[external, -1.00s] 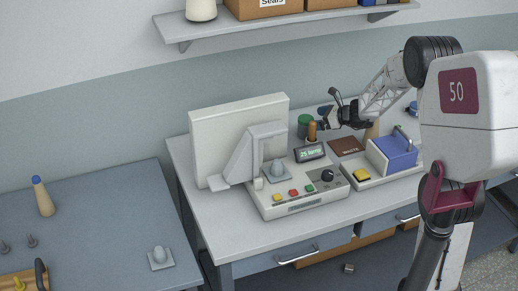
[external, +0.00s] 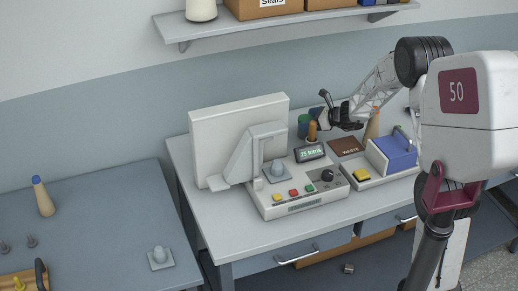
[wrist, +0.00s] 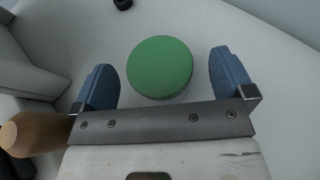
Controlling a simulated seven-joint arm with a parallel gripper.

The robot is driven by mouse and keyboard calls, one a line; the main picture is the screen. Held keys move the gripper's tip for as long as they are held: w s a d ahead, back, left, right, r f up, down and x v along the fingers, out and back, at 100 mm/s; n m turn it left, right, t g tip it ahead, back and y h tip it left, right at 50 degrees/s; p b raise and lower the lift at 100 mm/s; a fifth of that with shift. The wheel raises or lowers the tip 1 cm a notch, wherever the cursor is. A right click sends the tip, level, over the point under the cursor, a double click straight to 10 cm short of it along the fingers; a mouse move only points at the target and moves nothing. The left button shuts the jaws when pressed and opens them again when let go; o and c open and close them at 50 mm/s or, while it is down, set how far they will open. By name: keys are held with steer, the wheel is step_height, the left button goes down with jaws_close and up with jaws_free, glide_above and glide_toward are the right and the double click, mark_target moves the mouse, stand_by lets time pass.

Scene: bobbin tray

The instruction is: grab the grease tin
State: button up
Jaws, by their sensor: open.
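The grease tin appears to be the round green tin (wrist: 160,66), seen from above in the wrist view. In the external view the tin (external: 303,131) stands on the bench behind the console, partly hidden by a blue finger. My gripper (wrist: 164,80) is open, with one blue finger on each side of the tin and a visible gap on both sides. In the external view my gripper (external: 312,117) is at the tin. I cannot tell how far down the fingers reach beside it.
A console with buttons (external: 300,198), a monitor (external: 235,125), a brown mat (external: 345,146) and a tan cone (external: 373,123) are nearby.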

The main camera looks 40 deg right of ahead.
steer(key=shift+w+a+f, duration=0.25)
steer(key=shift+w+a, duration=0.15)
stand_by(0.3)
steer(key=c, duration=1.1)
steer(key=shift+r, duration=0.15)
steer(key=shift+c, duration=0.2)
steer(key=shift+r, duration=4.85)
